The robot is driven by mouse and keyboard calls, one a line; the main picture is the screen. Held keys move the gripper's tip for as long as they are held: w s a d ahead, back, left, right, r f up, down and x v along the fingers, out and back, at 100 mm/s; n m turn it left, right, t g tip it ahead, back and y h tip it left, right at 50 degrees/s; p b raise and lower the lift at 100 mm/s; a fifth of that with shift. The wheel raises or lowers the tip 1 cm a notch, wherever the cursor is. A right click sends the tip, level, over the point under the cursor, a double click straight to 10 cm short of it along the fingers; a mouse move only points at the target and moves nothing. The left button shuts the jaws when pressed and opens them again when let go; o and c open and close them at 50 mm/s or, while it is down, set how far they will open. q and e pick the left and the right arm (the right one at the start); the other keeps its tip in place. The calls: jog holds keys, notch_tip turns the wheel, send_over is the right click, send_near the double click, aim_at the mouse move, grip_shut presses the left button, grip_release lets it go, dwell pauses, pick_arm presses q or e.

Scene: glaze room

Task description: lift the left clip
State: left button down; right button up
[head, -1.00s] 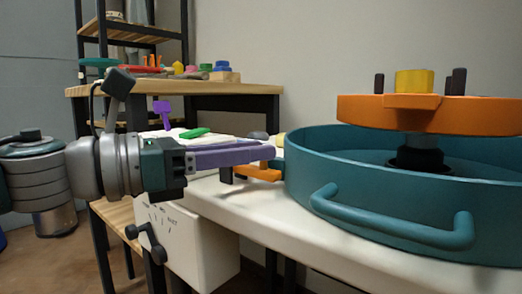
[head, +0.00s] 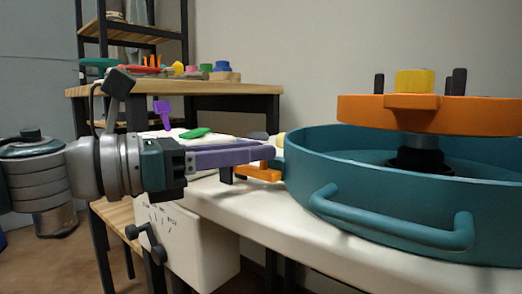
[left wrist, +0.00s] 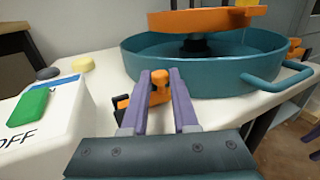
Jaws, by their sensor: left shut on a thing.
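The left clip is an orange piece with a dark part (head: 258,173), at the left side of the teal round pan (head: 400,225) in the head view. In the left wrist view the orange clip (left wrist: 160,92) stands between the two purple fingers. My left gripper (head: 268,154) reaches in from the left, its fingers level and shut on the clip. The fingers hide part of it. I cannot tell whether the clip touches the pan. My right gripper is not in view.
An orange disc with a yellow knob (head: 415,82) stands above the pan. A white box with a green OFF button (left wrist: 28,107) is close on the left in the wrist view. Another orange piece (left wrist: 295,49) sits at the pan's far right. A wooden bench (head: 180,89) stands behind.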

pick_arm(q)
jog(key=shift+n, duration=0.3)
jog(key=shift+w+a+r+n+t+h+b, duration=0.15)
jog(key=shift+a+r+n+t+h+b, duration=0.1)
jog(key=shift+n+b, duration=0.25)
jog(key=shift+w+a+r+n+t+h+b, duration=0.2)
jog(key=shift+n+t+b, duration=0.1)
jog(key=shift+n, duration=0.4)
jog(key=shift+w+a+r+n+t+h+b, duration=0.15)
jog(key=shift+a+r+n+t, duration=0.1)
jog(key=shift+n, duration=0.5)
jog(key=shift+w+a+r+n+t+b, duration=0.15)
jog(key=shift+n+t+b, duration=0.1)
jog(key=shift+n, duration=0.45)
jog(key=shift+w+a+r+n+t+h+b, duration=0.15)
jog(key=shift+a+n+t, duration=0.1)
jog(key=shift+n, duration=0.5)
jog(key=c, duration=0.7)
grip_release()
jog(key=p+v, duration=0.2)
jog(key=v, duration=0.8)
jog(key=shift+r, duration=0.1)
